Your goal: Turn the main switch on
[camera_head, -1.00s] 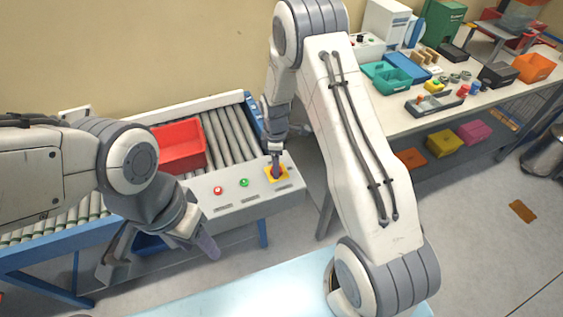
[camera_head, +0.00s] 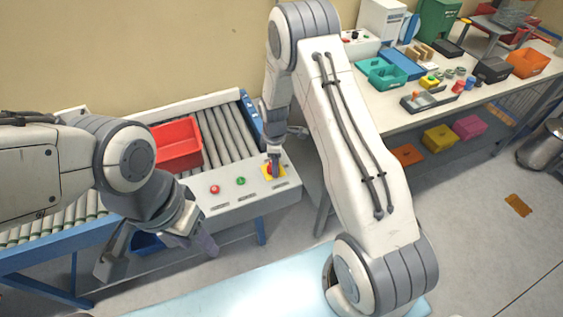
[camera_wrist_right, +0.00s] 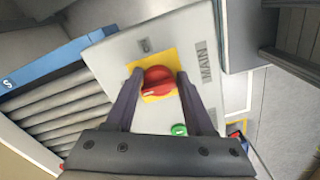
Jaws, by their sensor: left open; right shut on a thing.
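The main switch (camera_wrist_right: 157,82) is a red rotary knob on a yellow plate, with the word MAIN printed beside it in the right wrist view. It also shows in the head view (camera_head: 267,171) at the right end of the conveyor's control panel (camera_head: 232,200), partly hidden by my right gripper. My right gripper (camera_wrist_right: 160,88) is shut on the knob, one finger on each side. In the head view my right gripper (camera_head: 274,168) reaches down onto the panel. My left gripper (camera_head: 160,253) is open and empty, in front of the panel's left part.
A red button (camera_head: 214,189) and a green button (camera_head: 240,181) sit left of the switch. A red bin (camera_head: 178,148) stands on the rollers behind. A workbench (camera_head: 400,122) with trays and small parts is at the right. Free floor lies at the far right.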

